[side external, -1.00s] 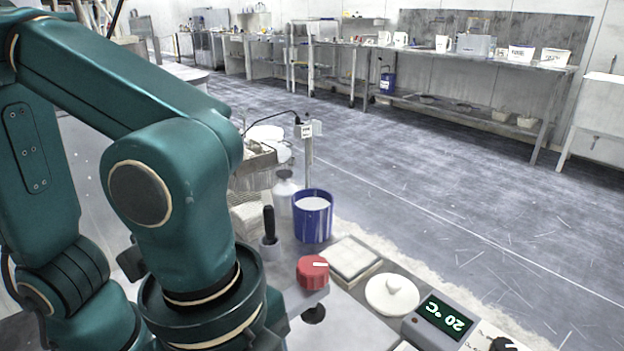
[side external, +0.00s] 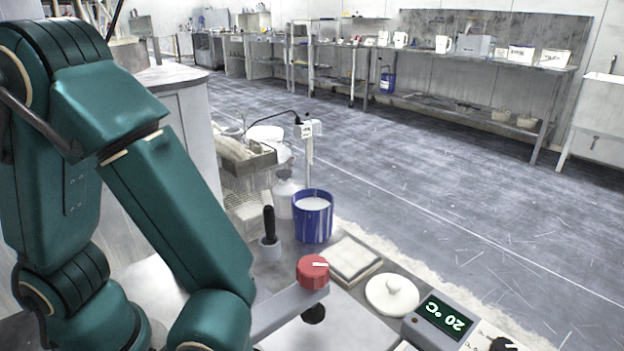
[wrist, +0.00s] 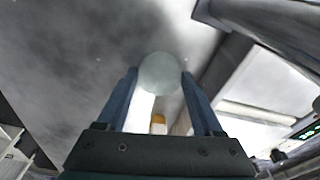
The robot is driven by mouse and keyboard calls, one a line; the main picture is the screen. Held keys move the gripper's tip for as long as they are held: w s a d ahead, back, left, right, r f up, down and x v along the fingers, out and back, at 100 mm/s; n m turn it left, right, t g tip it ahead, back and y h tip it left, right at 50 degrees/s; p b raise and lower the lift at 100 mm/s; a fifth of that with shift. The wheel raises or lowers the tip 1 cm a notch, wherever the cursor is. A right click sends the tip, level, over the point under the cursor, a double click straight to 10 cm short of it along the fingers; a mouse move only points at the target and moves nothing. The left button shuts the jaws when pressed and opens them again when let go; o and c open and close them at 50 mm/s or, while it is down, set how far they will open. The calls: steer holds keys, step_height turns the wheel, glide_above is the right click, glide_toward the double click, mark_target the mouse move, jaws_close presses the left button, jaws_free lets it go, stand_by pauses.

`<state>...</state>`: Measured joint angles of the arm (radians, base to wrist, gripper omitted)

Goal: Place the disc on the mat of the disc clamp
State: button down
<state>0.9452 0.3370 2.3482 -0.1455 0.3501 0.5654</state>
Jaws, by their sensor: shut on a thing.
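In the wrist view my gripper (wrist: 158,76) is shut on a round, pale grey-green disc (wrist: 160,72), held between the tips of its two blue fingers. The gripper and disc are out of the side external view. In that view a grey bar with a red knob (side external: 313,272) on top and a dark foot (side external: 314,314) below reaches over a pale surface; it looks like the disc clamp. I cannot make out its mat for certain in either view.
A blue tub (side external: 313,218), a black-handled tool (side external: 269,238), a square pad (side external: 352,258), a white knobbed lid (side external: 392,296) and a 20 °C display unit (side external: 444,316) crowd around the clamp. In the wrist view a white and orange item (wrist: 158,122) shows between my fingers.

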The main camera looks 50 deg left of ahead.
steer(key=shift+f, duration=0.15)
steer(key=shift+c, duration=0.2)
jaws_free()
steer(key=shift+o, duration=0.2)
step_height(320, 180, up, 12)
steer(key=a, duration=0.1)
steer(key=shift+s+a, duration=0.15)
steer(key=shift+a, duration=0.05)
